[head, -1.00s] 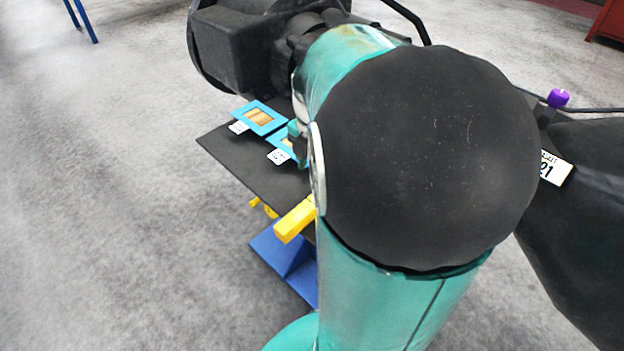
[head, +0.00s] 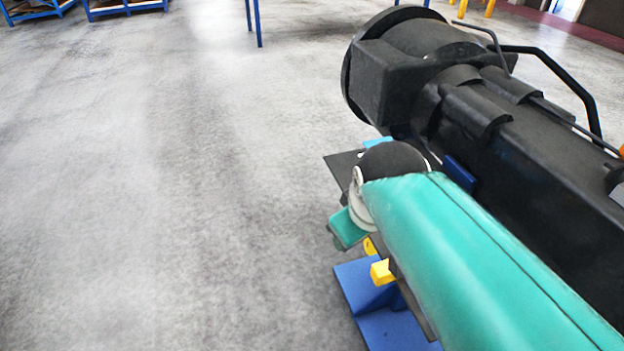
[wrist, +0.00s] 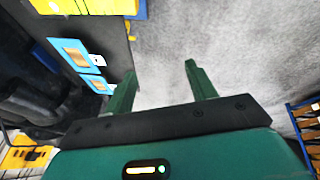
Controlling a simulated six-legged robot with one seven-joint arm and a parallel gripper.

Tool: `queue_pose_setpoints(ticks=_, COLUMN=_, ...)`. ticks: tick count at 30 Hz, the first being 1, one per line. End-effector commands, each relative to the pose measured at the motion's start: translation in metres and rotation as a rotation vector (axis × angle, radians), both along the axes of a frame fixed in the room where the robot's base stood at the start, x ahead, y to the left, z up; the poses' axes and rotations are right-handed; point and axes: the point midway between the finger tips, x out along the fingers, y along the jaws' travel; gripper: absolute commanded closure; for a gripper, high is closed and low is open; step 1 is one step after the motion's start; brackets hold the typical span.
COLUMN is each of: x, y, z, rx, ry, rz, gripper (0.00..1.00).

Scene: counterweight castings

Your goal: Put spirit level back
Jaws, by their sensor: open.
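My gripper (wrist: 159,72) is open in the wrist view. Its two green fingers stand apart with only grey floor between them. No spirit level can be made out with certainty in either view. A yellow bar (head: 381,272) juts out below the dark shelf plate (head: 342,165) in the head view; I cannot tell what it is. In the wrist view the dark shelf (wrist: 108,35) lies left of my fingers, with blue-framed pads (wrist: 73,55) bearing tan centres. My arm hides most of the shelf in the head view.
A large black machine (head: 520,160) fills the right of the head view. A blue stand (head: 367,290) is below the shelf. Blue racks (head: 125,8) stand far back at the left. The grey floor (head: 170,200) at the left is clear.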

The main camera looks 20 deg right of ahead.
Motion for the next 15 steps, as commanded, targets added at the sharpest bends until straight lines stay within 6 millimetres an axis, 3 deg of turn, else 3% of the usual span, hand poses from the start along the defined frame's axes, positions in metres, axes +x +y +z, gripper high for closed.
queue_pose_setpoints(ticks=3, x=-0.012, y=0.022, z=0.005, rx=0.107, ry=-0.071, rz=-0.135, gripper=0.44)
queue_pose_setpoints(ticks=6, x=-0.018, y=0.031, z=0.006, rx=0.174, ry=-0.100, rz=-0.218, gripper=0.44)
queue_pose_setpoints(ticks=15, x=-0.020, y=0.034, z=0.006, rx=0.209, ry=-0.111, rz=-0.265, gripper=0.44)
